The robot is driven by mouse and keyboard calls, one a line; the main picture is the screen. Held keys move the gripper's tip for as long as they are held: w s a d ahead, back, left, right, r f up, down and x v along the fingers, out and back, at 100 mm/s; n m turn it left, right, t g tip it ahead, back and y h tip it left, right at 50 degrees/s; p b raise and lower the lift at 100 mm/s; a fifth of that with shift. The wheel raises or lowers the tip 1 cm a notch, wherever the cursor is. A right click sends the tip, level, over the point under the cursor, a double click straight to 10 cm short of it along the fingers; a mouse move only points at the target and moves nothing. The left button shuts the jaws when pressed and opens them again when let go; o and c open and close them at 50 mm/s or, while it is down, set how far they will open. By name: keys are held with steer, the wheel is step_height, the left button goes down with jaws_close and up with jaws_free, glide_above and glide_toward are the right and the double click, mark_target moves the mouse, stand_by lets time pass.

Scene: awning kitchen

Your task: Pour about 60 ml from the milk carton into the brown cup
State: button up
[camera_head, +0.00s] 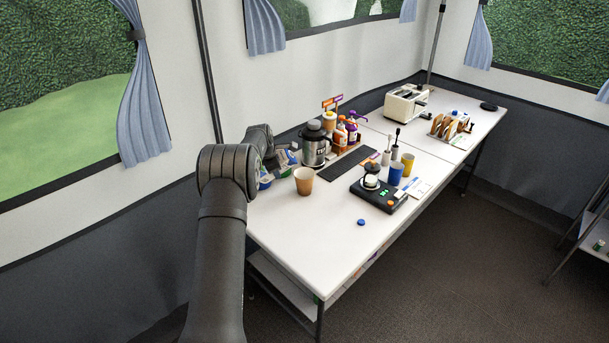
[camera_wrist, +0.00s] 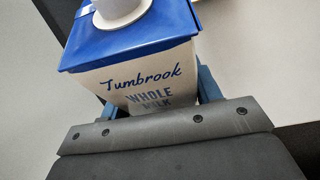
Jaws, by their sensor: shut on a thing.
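The milk carton (camera_wrist: 140,75), white with a blue top and the words "Tumbrook whole milk", fills the upper middle of the wrist view. A round white spout or cap (camera_wrist: 120,10) stands on its top, cut by the picture edge. My gripper (camera_wrist: 158,105) is shut on the carton, its blue fingers at either side. In the head view my arm hides most of my gripper and the carton. The brown cup (camera_head: 304,181) stands upright on the table just right of my gripper. Its inside is too small to read.
On the white table (camera_head: 300,238), a kettle (camera_head: 314,147) and a bottle rack stand behind the cup. A black scale (camera_head: 378,196), a blue cup (camera_head: 396,173) and a yellow cup (camera_head: 407,163) stand right. A small blue disc (camera_head: 361,222) lies in front. The near left tabletop is clear.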

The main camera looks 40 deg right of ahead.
steer(key=shift+s+d+f+g+h, duration=0.3)
steer(key=shift+f+g+h, duration=0.1)
steer(key=shift+f+h, duration=0.15)
steer(key=shift+s+d+n+g+h, duration=0.15)
steer(key=shift+d+n+g+h, duration=0.05)
steer(key=shift+n+g+h, duration=0.4)
steer(key=shift+a+r+g+h, duration=0.1)
steer(key=shift+g+h, duration=0.4)
steer(key=shift+h, duration=0.35)
steer(key=shift+w+n+g+h, duration=0.2)
steer(key=shift+n+g+h, duration=0.4)
steer(key=shift+h, duration=0.5)
steer(key=shift+f+g+h, duration=0.7)
steer(key=shift+f+h, duration=0.3)
steer(key=shift+f, duration=0.8)
